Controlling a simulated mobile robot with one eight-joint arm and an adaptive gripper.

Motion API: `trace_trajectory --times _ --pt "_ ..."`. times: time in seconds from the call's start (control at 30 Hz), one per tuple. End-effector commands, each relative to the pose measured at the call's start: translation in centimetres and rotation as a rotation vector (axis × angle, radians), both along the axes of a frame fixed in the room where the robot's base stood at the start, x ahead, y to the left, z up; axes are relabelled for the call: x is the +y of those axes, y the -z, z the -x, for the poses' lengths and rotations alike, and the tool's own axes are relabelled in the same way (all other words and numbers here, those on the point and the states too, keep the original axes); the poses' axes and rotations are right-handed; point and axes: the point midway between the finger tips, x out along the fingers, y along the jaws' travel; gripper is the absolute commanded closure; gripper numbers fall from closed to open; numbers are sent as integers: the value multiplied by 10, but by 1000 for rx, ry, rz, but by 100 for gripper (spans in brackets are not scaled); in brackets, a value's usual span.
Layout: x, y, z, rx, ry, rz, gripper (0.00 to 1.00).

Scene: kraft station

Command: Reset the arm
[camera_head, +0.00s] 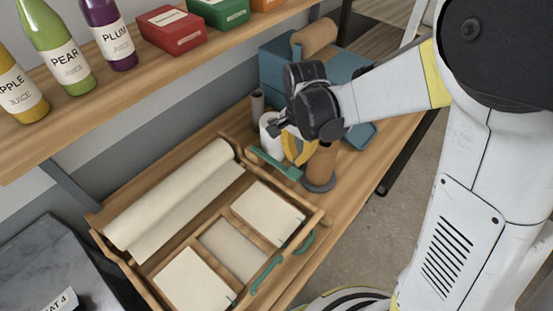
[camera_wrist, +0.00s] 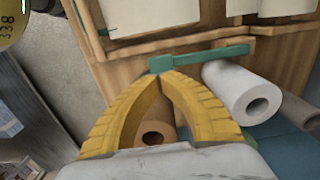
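My gripper (camera_head: 299,160) is over the far right end of the wooden tray station, between the tray and a brown upright roll (camera_head: 321,165). In the wrist view its two yellow fingers (camera_wrist: 162,73) come together at the tips, with no gap I can make out. The tips overlap one end of a teal bar (camera_wrist: 215,56), which also shows in the head view (camera_head: 274,163). I cannot tell if they touch it. Nothing hangs from the fingers. My arm reaches in from the right, bent, with the wrist low over the table.
The wooden tray (camera_head: 99,242) holds a large cream paper roll (camera_head: 170,190) and paper stacks (camera_head: 268,214). A white roll (camera_wrist: 240,90) is close by the gripper. A blue box (camera_head: 279,62) stands behind it. A shelf (camera_head: 140,85) with bottles and small boxes runs above left.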

Motion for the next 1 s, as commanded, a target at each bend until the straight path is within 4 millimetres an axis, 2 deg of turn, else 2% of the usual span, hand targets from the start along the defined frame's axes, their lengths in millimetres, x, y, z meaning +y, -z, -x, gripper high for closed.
trace_trajectory --times 0.4,0.57,0.8,1.0 --pt "0 0 0 -1 -1 0 100" --pt "-8 -6 5 -40 -48 -7 100" --pt "-41 -31 36 -220 -270 0 100" --pt "-68 -36 71 -386 -475 64 100"
